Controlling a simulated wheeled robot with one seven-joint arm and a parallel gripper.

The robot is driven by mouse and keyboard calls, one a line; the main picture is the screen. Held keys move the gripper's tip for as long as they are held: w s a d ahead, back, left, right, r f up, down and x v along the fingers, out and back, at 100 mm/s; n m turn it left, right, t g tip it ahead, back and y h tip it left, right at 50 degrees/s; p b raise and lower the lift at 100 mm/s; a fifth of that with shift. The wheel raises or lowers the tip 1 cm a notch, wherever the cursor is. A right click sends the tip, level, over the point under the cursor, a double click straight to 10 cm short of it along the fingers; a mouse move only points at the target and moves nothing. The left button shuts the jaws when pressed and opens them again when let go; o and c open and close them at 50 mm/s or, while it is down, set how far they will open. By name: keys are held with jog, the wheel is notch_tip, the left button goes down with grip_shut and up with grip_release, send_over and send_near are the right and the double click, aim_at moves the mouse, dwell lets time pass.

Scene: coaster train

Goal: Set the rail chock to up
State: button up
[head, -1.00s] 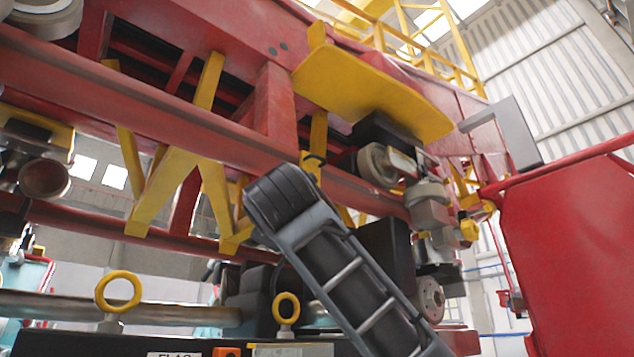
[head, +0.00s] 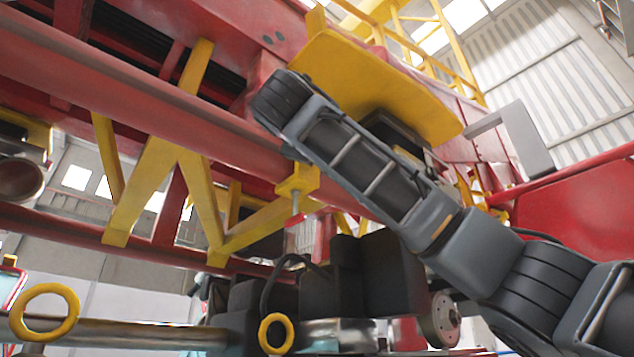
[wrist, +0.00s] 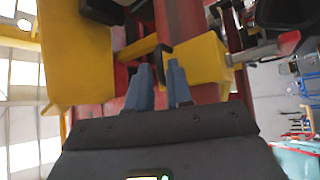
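In the wrist view a yellow block (wrist: 195,62) lies across the view ahead of my gripper, with a thin black curved handle (wrist: 160,52) on its left part. I take these to be the rail chock, but I cannot be sure, nor tell its setting. My gripper (wrist: 159,76) has its two blue-grey fingers apart, with the handle's lower end at the gap between their tips. I cannot tell whether they touch it. In the head view the yellow block (head: 298,180) shows under the red beam, beside my arm; my fingers are hidden there.
A yellow plate (head: 375,85) overhangs my arm, and it also shows at the wrist view's left (wrist: 75,50). The red beam (head: 150,95) and yellow braces (head: 150,180) are close. Black machinery (head: 390,270) and a yellow ring (head: 45,312) stand below.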

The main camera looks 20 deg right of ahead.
jog(key=shift+p+x, duration=0.35)
jog(key=shift+x, duration=1)
jog(key=shift+c, duration=0.3)
grip_shut()
